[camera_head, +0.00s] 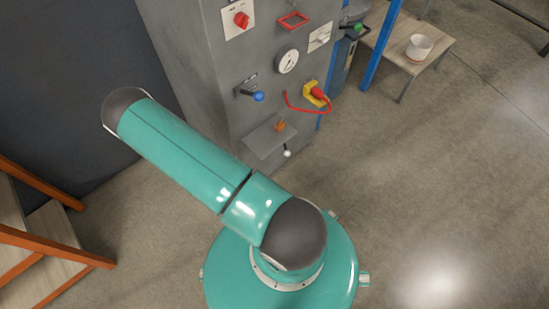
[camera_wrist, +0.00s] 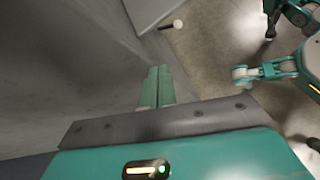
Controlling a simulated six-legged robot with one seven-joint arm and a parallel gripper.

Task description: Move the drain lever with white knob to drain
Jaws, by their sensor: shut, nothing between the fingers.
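The drain lever with white knob (camera_head: 287,153) sticks out low on the front of a grey cabinet, at the edge of a small grey shelf. The white knob (camera_wrist: 177,24) also shows near the top of the wrist view, beside the shelf's pale underside or face. My gripper (camera_wrist: 158,70) is shut and empty in the wrist view, with its two green fingers together. It is apart from the knob, which lies beyond the fingertips and slightly to the right. In the head view my gripper is hidden.
The grey cabinet (camera_head: 205,75) also carries a blue-knobbed lever (camera_head: 257,96), a gauge (camera_head: 287,61), a red rotary switch (camera_head: 241,19) and a red plug (camera_head: 318,92) with a looped cable. Wooden steps (camera_head: 50,225) stand at left. A bench (camera_head: 440,43) stands upper right. The floor at right is clear.

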